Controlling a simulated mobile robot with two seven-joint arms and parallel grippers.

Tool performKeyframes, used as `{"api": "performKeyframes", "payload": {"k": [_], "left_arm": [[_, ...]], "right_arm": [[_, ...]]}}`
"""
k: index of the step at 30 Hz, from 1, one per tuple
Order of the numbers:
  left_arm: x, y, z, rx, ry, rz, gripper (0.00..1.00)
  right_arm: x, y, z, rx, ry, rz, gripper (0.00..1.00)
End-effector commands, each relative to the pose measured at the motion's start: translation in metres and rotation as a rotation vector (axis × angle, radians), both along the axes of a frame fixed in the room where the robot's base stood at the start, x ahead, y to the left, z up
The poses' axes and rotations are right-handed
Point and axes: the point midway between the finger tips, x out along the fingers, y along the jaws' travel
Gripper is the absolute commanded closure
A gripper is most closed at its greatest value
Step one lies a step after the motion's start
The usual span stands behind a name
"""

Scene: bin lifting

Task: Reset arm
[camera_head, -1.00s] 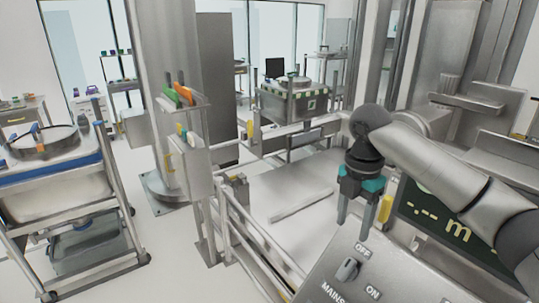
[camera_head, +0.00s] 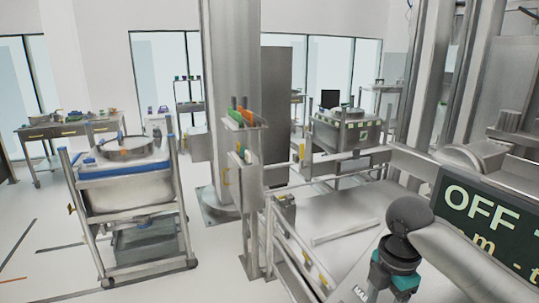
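My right gripper (camera_head: 388,292) hangs from my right arm, which comes in from the lower right. It is black with teal parts and points down. Its fingers look apart with nothing between them, but their tips are cut off by the bottom edge. It is in front of a grey panel whose lettering is mostly hidden. A dark display (camera_head: 485,222) reads OFF behind my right arm, which covers part of it. My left gripper is not in view.
A wheeled cart (camera_head: 132,197) carrying a steel bin (camera_head: 127,151) stands at the left. A thick column (camera_head: 232,60) and railing (camera_head: 290,240) are in the middle. Another bin (camera_head: 343,131) stands behind the platform (camera_head: 345,215). Open floor lies at the lower left.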

Motion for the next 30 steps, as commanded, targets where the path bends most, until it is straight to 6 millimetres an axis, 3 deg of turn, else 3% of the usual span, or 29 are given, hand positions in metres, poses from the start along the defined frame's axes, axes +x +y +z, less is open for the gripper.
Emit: {"api": "performKeyframes", "payload": {"k": [1, 4, 12, 15, 22, 30], "left_arm": [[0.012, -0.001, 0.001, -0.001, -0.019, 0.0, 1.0], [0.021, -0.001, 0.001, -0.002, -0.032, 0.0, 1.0], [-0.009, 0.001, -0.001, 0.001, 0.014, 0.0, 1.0], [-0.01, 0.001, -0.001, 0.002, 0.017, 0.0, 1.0], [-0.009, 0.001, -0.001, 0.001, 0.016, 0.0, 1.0], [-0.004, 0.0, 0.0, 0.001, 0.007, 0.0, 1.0]], "right_arm": [[-0.008, 0.013, -0.014, 0.016, -0.002, -0.022, 0.4], [-0.023, 0.036, -0.037, 0.049, -0.021, -0.098, 0.4], [-0.07, 0.088, -0.083, 0.177, -0.072, -0.399, 0.4], [-0.09, 0.1, -0.093, 0.225, -0.082, -0.54, 0.4], [-0.134, 0.107, -0.108, 0.312, -0.1, -0.921, 0.4], [-0.181, 0.085, -0.113, 0.331, -0.135, -1.349, 0.4]]}}
